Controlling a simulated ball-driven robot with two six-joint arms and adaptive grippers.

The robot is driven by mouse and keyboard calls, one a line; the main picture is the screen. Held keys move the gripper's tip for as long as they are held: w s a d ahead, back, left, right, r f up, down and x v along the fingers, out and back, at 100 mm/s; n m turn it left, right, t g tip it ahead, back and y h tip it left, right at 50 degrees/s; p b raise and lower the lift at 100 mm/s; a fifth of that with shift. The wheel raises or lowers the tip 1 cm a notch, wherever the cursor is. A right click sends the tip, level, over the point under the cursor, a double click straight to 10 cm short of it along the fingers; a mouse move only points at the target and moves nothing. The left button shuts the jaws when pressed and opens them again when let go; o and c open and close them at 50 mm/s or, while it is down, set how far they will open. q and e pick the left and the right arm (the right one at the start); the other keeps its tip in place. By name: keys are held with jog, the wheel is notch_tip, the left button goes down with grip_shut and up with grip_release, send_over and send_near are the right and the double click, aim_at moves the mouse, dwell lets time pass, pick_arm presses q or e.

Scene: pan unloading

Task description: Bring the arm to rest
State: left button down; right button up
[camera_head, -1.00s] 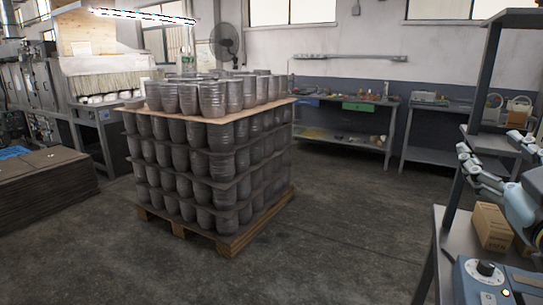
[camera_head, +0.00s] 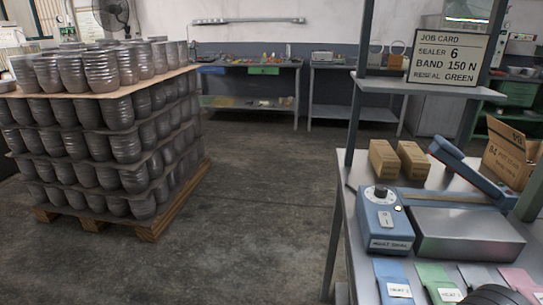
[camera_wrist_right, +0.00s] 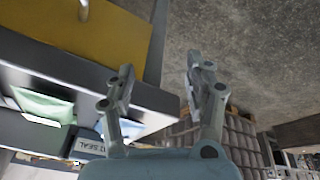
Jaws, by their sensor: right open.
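My right gripper (camera_wrist_right: 158,78) shows in the right wrist view. Its two fingers are spread apart with nothing between them, and grey floor lies beyond. A grey bench edge is close to its left finger. In the head view a dark rounded shape at the bottom right edge is too cut off to name, and no gripper can be made out there. My left gripper is in neither view.
A bench (camera_head: 346,228) at right holds a blue sealer (camera_head: 385,218), small cartons (camera_head: 384,159) and coloured packets (camera_head: 395,282). A job card (camera_head: 449,58) stands on the shelf above. A pallet (camera_head: 150,228) stacked with pots (camera_head: 120,145) stands left; floor between is clear.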

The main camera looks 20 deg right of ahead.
jog(key=s+d+f+g+b, duration=0.1)
jog(key=s+f+b, duration=0.2)
jog(key=f, duration=1)
jog(key=s+d+f+b, duration=0.1)
jog(key=s+f+b, duration=0.2)
jog(key=f, duration=1)
jog(key=s+f+g+b, duration=0.1)
jog(key=s+f+b, duration=0.5)
jog(key=s+f, duration=1)
notch_tip(320, 180, down, 2)
jog(key=shift+s+d+f, duration=0.15)
jog(key=shift+d, duration=0.1)
jog(key=shift+c, duration=0.4)
